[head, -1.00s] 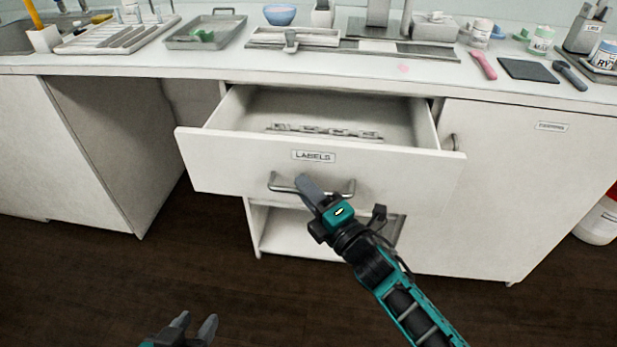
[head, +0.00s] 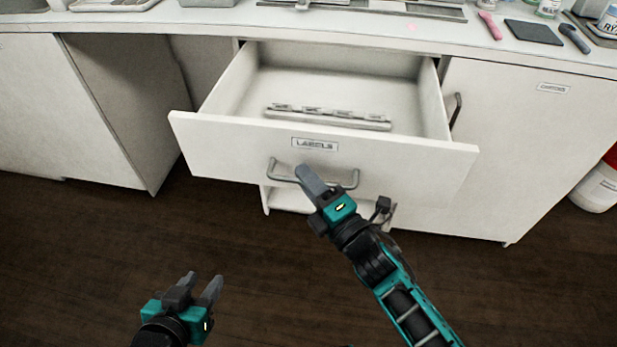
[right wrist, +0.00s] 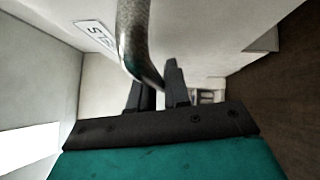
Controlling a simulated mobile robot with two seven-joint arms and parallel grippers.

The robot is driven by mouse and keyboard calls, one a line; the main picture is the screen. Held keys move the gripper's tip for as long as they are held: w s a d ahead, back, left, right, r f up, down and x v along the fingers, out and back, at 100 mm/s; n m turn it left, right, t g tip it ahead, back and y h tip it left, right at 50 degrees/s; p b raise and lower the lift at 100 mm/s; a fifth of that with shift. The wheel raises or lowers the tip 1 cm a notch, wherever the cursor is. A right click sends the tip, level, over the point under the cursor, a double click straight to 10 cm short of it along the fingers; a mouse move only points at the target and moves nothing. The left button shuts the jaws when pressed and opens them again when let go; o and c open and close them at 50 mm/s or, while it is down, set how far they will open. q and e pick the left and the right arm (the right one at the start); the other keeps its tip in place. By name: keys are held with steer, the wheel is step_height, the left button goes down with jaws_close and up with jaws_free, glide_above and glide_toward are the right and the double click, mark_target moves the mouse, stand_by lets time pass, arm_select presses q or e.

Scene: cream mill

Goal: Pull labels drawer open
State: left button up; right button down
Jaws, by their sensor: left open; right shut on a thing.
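The labels drawer (head: 400,160) is pulled well out of the white cabinet, with a LABELS plate (head: 314,144) on its front. Its metal bar handle (head: 284,178) is below the plate. My right gripper (head: 306,172) is shut on the handle near its middle. In the right wrist view the handle (right wrist: 132,40) runs down between the dark fingers (right wrist: 158,88). A light strip with several small pieces (head: 330,117) lies inside the drawer. My left gripper (head: 201,284) is open and empty, low over the floor at the lower left.
The countertop (head: 380,24) above holds a dark pad (head: 533,32), a pink tool (head: 490,25) and jars. A cabinet door (head: 540,150) with its own handle (head: 456,110) is to the right. An open knee space is left. The dark floor (head: 80,250) in front is clear.

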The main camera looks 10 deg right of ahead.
steer(key=c, duration=1.2)
jaws_free()
arm_select(q)
steer(key=shift+d, duration=0.15)
arm_select(e)
steer(key=shift+s, duration=0.1)
arm_select(q)
steer(key=shift+r, duration=0.15)
arm_select(e)
steer(key=v, duration=1.2)
steer(key=shift+s+d, duration=0.25)
steer(key=shift+s, duration=0.1)
